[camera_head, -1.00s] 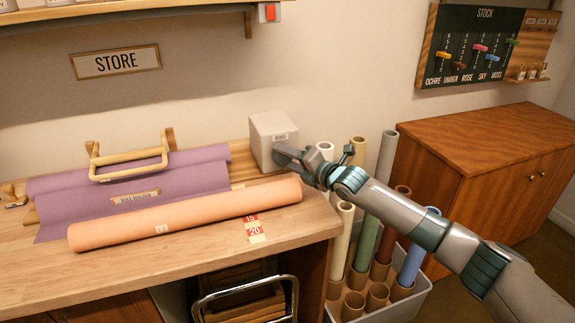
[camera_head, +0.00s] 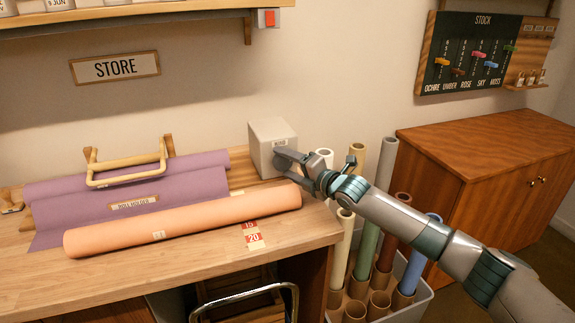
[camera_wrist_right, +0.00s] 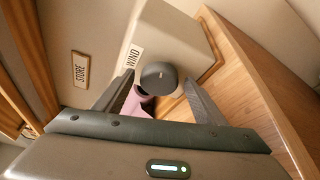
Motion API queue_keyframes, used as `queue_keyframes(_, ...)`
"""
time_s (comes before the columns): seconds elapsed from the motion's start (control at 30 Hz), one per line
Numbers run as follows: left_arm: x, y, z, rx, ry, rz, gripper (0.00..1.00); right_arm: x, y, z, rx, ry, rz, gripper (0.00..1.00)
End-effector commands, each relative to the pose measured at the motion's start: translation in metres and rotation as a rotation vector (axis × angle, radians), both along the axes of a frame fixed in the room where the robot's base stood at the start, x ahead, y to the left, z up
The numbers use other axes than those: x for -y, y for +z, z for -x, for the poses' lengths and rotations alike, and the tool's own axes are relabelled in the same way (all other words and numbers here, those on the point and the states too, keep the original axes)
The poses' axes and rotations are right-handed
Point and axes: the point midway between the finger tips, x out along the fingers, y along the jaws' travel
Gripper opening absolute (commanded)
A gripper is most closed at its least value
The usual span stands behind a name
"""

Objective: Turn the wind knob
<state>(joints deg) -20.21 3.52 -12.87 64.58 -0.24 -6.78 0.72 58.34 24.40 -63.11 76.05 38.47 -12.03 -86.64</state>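The wind box (camera_head: 265,142) is a pale block at the back right of the workbench, against the wall. Its dark grey round knob (camera_wrist_right: 160,74) sticks out of the face beside the WIND label (camera_wrist_right: 133,57) in the right wrist view. My right gripper (camera_wrist_right: 158,82) is at the knob, its two fingers apart with the knob's end between their tips. I cannot tell whether either finger touches it. In the head view the right gripper (camera_head: 300,166) reaches the box's front and partly hides the knob. My left gripper is not in view.
An orange roll (camera_head: 185,218) lies across the bench in front of the box. Purple cloth with a wooden handle (camera_head: 125,178) lies to the left. A bin of coloured tubes (camera_head: 380,250) stands below my right arm, beside a wooden cabinet (camera_head: 480,170).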

Motion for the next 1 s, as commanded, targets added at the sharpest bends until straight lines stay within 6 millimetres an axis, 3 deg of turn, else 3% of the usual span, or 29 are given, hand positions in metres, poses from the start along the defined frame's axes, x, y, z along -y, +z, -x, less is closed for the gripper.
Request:
queue_keyframes(0.47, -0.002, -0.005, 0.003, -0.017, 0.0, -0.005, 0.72, 0.013, 0.001, 0.015, 0.001, 0.0, -0.001, 0.64)
queue_keyframes(1.0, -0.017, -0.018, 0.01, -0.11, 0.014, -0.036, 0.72, 0.073, 0.013, 0.088, 0.002, -0.001, 0.002, 0.64)
